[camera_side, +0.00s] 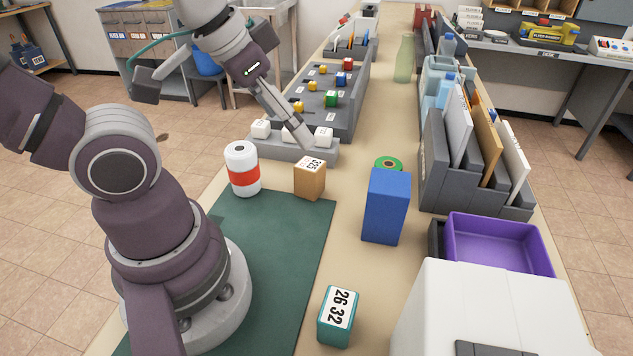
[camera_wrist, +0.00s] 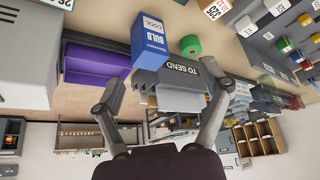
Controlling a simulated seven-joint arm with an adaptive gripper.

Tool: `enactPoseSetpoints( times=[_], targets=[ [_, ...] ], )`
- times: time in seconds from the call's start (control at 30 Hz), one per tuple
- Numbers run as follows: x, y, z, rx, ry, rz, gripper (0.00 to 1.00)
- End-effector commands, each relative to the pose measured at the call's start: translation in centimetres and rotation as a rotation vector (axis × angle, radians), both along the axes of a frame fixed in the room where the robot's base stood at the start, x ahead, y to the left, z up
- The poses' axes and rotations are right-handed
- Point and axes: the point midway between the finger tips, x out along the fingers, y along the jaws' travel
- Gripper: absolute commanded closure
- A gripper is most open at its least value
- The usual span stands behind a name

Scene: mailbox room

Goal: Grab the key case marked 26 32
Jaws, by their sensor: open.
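The key case marked 26 32 (camera_side: 338,316) is a teal block with a white label, standing on the bench at the front, beside the green mat's right edge. In the wrist view it shows only partly, cut off at the top left (camera_wrist: 84,14). My gripper (camera_side: 302,140) is far behind it in the side view, raised near the orange labelled case. In the wrist view the fingers of my gripper (camera_wrist: 168,90) are spread wide, with nothing between them.
An orange case (camera_side: 310,181) and a white-red canister (camera_side: 242,170) stand near the mat (camera_side: 278,240). A purple tray (camera_side: 500,240) and white machine (camera_side: 490,310) are right.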

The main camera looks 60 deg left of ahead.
Motion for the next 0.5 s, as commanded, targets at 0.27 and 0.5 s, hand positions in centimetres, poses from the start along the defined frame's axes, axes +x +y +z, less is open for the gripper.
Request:
enactPoseSetpoints(
  times=[0.27,0.5],
  targets=[
    [0.0,0.0,0.0,0.0,0.0,0.0,0.13],
    [1.2,-4.1,-2.2,0.042,0.155,-0.258,0.13]
  ],
)
